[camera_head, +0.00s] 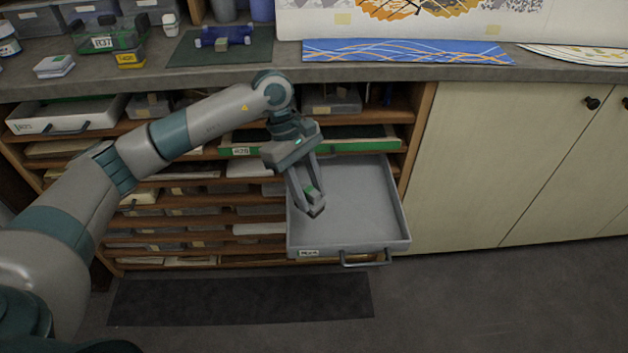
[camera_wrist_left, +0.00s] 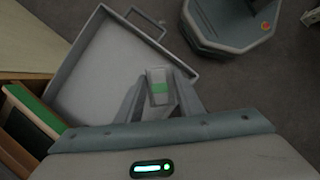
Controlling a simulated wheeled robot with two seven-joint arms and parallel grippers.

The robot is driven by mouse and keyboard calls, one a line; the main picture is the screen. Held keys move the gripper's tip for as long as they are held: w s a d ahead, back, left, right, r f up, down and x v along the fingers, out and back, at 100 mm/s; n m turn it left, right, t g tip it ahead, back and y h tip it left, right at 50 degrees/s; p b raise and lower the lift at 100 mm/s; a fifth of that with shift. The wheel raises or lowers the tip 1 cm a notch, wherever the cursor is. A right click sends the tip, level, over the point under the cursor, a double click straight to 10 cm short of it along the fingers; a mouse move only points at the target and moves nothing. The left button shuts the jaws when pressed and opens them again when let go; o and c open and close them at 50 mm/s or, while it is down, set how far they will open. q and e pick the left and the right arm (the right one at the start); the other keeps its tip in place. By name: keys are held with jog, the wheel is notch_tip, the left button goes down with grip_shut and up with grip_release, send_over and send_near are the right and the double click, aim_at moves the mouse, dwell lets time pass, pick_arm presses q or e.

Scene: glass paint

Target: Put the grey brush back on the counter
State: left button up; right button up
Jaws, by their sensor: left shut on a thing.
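My left gripper (camera_head: 313,207) reaches down into the open grey drawer (camera_head: 362,195). It is shut on a small grey thing with a green band, which I take to be the grey brush (camera_head: 311,191). In the left wrist view the grey brush (camera_wrist_left: 158,77) shows between the two fingers (camera_wrist_left: 160,105), with the drawer (camera_wrist_left: 100,65) behind it. I cannot tell whether the brush touches the drawer floor. The rest of the drawer looks empty. The counter (camera_head: 390,71) is above and behind the drawer. My right gripper is not in view.
On the counter, a dark green mat (camera_head: 258,50) bears a blue object (camera_head: 222,36). Green and yellow boxes stand to its left. A blue patterned sheet (camera_head: 400,50) lies to its right. A green-fronted shelf tray (camera_head: 350,146) sits just above the drawer.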

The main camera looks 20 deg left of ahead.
pick_arm(q)
jog(key=s+a+r+m+g+y, duration=0.2)
jog(key=s+r+m+y, duration=0.2)
jog(key=s+m, duration=0.6)
jog(key=shift+a+r+m+g, duration=0.25)
jog(key=shift+m+g, duration=0.15)
jog(key=shift+m, duration=1.3)
